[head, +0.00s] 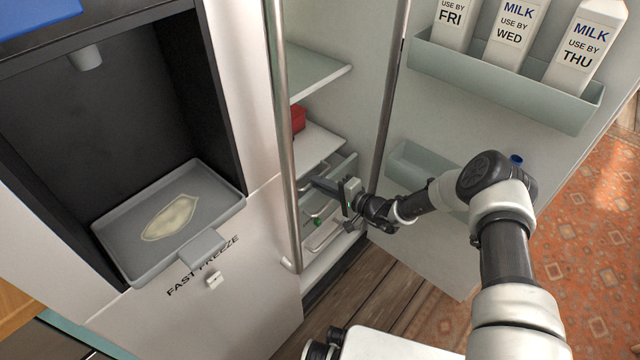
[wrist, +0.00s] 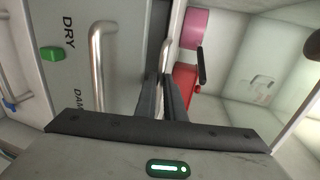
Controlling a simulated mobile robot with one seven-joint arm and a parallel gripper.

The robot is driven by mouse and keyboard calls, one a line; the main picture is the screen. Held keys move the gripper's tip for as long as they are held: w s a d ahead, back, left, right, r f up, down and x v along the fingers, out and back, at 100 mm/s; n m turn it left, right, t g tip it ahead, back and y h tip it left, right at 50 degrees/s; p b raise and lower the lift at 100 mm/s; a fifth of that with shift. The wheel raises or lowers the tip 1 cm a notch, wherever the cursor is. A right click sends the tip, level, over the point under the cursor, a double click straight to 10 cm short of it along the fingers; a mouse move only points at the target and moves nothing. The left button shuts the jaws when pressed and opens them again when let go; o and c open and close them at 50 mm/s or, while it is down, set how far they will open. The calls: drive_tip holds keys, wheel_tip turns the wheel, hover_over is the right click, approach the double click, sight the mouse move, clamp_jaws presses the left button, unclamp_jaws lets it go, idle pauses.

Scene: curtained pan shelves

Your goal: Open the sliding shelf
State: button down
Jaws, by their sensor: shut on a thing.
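The sliding shelf (head: 344,166) is a grey pull-out inside the open fridge, below the fixed shelves. My gripper (head: 326,187) reaches into the fridge at its front. In the wrist view, my gripper's dark fingers (wrist: 163,84) are closed together around a slim metal handle (wrist: 167,50), whose lower part they hide. A thicker metal handle (wrist: 98,62) lies to the left on a grey front marked "DRY" and "DAM…", apart from the fingers. How far the shelf stands out is hard to tell.
A vertical metal bar (head: 288,150) stands left of the opening. A red item (head: 298,118) sits on a shelf above. Wooden floor (head: 385,290) lies clear in front.

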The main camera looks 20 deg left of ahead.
drive_tip(key=f+p+v, duration=0.1)
drive_tip(key=p+v, duration=0.1)
drive_tip(key=v, duration=0.6)
drive_tip(key=f+p+v, duration=0.2)
drive_tip(key=v, duration=0.5)
drive_tip(key=shift+s+d+p, duration=0.35)
drive_tip(key=shift+d, duration=0.3)
drive_tip(key=shift+f, duration=0.1)
drive_tip(key=c, duration=2.1)
unclamp_jaws()
drive_tip(key=p+v, duration=0.2)
drive_tip(key=v, duration=1.5)
drive_tip(key=shift+s+d, duration=0.15)
